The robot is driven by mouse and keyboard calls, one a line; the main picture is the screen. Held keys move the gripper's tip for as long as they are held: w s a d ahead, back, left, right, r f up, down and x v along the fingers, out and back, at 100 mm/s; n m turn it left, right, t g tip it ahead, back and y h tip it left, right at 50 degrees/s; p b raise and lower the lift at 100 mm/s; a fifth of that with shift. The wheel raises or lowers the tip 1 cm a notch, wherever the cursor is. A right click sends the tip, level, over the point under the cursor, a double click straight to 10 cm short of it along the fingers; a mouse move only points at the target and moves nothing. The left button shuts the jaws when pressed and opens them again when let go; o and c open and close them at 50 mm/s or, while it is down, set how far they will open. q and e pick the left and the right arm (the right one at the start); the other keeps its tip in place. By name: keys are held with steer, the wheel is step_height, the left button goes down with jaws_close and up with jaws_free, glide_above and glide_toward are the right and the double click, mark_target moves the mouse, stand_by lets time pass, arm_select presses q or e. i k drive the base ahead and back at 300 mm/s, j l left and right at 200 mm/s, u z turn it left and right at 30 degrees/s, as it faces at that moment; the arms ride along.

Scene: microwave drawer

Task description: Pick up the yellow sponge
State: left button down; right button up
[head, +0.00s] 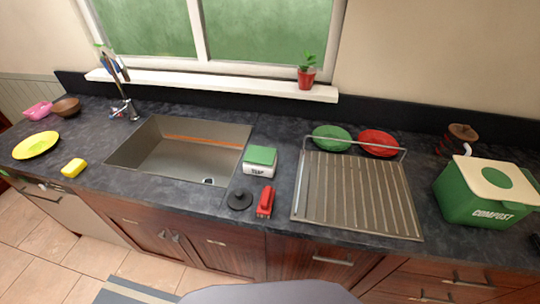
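The yellow sponge (74,167) is a small bright block lying flat on the dark countertop at the left. It is near the front edge, left of the sink and just right of a yellow plate (36,145). Nothing covers it or touches it. Neither of my grippers shows in the head view.
The sink (184,148) is sunk into the counter right of the sponge. A pink bowl (38,110) and a brown bowl (66,107) stand behind the plate. A soap box (259,161), red object (266,201), drying rack (356,196) and compost bin (487,193) are farther right.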

mark_target(73, 168)
steer(key=u, duration=1.1)
